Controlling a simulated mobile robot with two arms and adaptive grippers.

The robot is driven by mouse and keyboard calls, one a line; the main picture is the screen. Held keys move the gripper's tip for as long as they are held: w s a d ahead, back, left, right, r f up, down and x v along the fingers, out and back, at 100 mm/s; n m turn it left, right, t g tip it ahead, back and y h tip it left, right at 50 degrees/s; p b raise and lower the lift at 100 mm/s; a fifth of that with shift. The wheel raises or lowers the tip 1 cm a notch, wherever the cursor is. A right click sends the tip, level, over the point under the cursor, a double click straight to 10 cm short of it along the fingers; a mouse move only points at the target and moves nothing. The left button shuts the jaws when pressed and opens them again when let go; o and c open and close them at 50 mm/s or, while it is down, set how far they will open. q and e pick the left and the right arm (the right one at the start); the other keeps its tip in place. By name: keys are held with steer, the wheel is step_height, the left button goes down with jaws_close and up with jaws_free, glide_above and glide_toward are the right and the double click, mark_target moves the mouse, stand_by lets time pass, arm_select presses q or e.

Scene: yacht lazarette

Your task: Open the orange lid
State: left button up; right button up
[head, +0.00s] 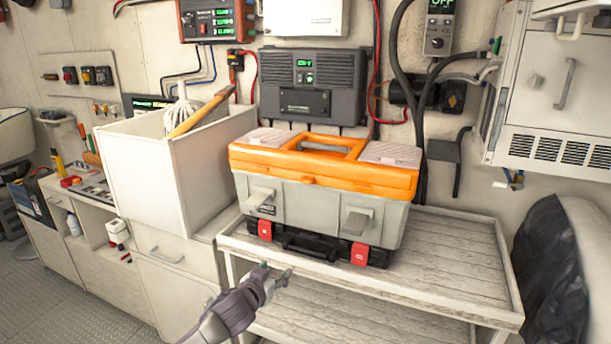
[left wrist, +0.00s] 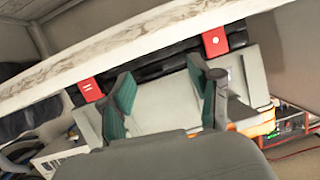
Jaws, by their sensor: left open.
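The orange lid (head: 340,178) lies shut on a grey toolbox (head: 312,208) with a black base, standing on the slatted shelf top. Two light grey latches (head: 357,222) are on its front, with red clips (head: 359,254) lower down. My left gripper (head: 274,277) is open and empty, in front of and below the toolbox's left front side, apart from it. In the left wrist view my left gripper (left wrist: 166,92) has its fingers spread towards the grey front (left wrist: 158,98), seen upside down; a strip of the orange lid (left wrist: 262,124) shows at right. My right gripper is not in view.
A white bin (head: 150,170) with a mop and wooden handle stands left of the toolbox. The shelf (head: 450,265) has a raised rim and free room at right. A charger box (head: 310,85) hangs on the wall behind. A dark bag (head: 550,270) is at right.

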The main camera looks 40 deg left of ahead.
mark_target(306, 180)
arm_select(q)
steer(key=d+r+t+p, duration=0.1)
steer(key=d+r+t, duration=0.25)
steer(key=r, duration=1.65)
steer(key=p+x, duration=0.1)
steer(key=x, duration=0.3)
steer(key=p+x, duration=0.1)
steer(key=x, duration=0.3)
steer(key=p+x, duration=0.1)
steer(key=x, duration=0.3)
steer(key=shift+w+r+p, duration=0.3)
steer(key=shift+r+p, duration=0.05)
steer(key=shift+p, duration=0.05)
steer(key=shift+x, duration=0.8)
steer(key=shift+f, duration=0.1)
jaws_close()
